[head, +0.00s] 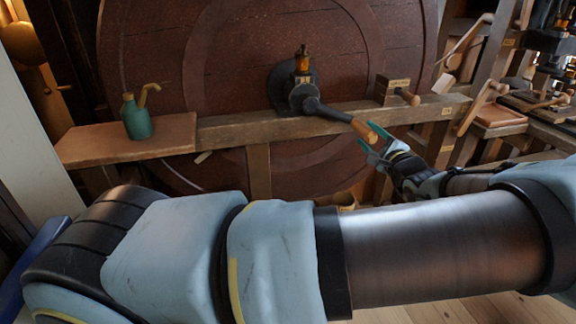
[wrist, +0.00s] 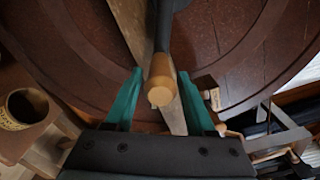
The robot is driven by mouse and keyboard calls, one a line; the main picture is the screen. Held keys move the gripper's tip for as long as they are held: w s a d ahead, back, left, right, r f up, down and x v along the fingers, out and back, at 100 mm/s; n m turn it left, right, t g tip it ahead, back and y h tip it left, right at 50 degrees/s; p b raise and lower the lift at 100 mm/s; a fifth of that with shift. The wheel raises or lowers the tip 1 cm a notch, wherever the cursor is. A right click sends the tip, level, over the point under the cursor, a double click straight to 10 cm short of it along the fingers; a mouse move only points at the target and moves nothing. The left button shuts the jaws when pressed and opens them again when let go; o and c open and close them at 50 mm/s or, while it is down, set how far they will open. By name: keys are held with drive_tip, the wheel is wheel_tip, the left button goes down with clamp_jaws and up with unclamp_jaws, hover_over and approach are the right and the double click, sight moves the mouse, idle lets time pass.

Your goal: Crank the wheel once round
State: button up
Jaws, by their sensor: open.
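The large reddish-brown wheel (head: 190,60) stands upright behind a wooden rail. A dark crank (head: 300,95) sits at its hub, with an arm reaching down to the right and ending in a wooden handle (head: 364,129). My gripper (head: 373,142) is at the handle's end, with teal fingers apart. In the wrist view the handle (wrist: 161,82) points toward the camera between the two open fingers of my gripper (wrist: 160,100). I see a gap on each side of it, so the fingers do not appear to grip it. The wheel (wrist: 240,50) fills the background there.
A wooden rail (head: 225,130) crosses in front of the wheel. A green oil can (head: 137,117) stands on a board (head: 85,147) at left. A small block with a peg (head: 393,91) sits on the rail at right. A round container (wrist: 27,106) is left in the wrist view.

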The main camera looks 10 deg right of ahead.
drive_tip(key=shift+w+a, duration=0.1)
drive_tip(key=shift+w, duration=0.8)
drive_tip(key=shift+w+a+f, duration=0.1)
drive_tip(key=shift+w+f, duration=0.05)
drive_tip(key=shift+f, duration=0.05)
drive_tip(key=a+f+m+b, duration=0.2)
drive_tip(key=a+f+m, duration=0.6)
drive_tip(key=s+a+r+m+p, duration=0.2)
drive_tip(key=a+m+p, duration=0.9)
drive_tip(key=a+p, duration=0.1)
drive_tip(key=shift+a+p, duration=0.3)
drive_tip(key=shift+a, duration=0.55)
drive_tip(key=shift+d+f, duration=0.1)
drive_tip(key=shift+d, duration=0.25)
